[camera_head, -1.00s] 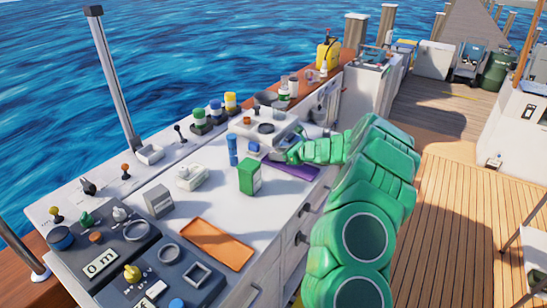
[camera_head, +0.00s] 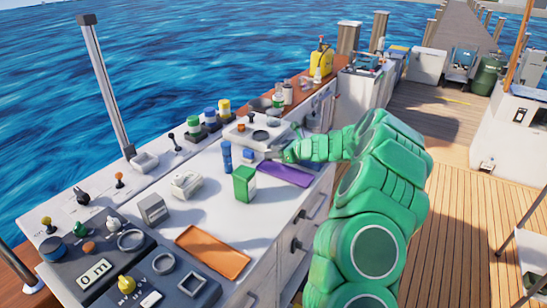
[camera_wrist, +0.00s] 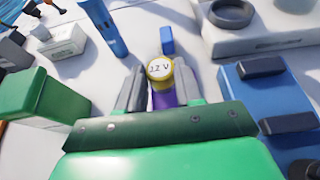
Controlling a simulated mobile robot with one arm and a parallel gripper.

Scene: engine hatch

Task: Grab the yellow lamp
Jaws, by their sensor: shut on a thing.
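The yellow lamp (camera_wrist: 160,70) shows in the wrist view as a short yellow cylinder with a pale top marked "12 V". It sits between the two grey fingers of my gripper (camera_wrist: 158,88), which is shut on it. In the head view my gripper (camera_head: 280,153) is over the white console, close to the purple mat. I cannot make out the lamp in the head view. Whether the lamp touches the surface below is hidden.
A green box (camera_head: 244,184), a blue cylinder (camera_head: 227,156) and a purple mat (camera_head: 285,174) are near my gripper. A blue device (camera_wrist: 265,110) lies right of the fingers in the wrist view. An orange tray (camera_head: 213,252) is nearer the front.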

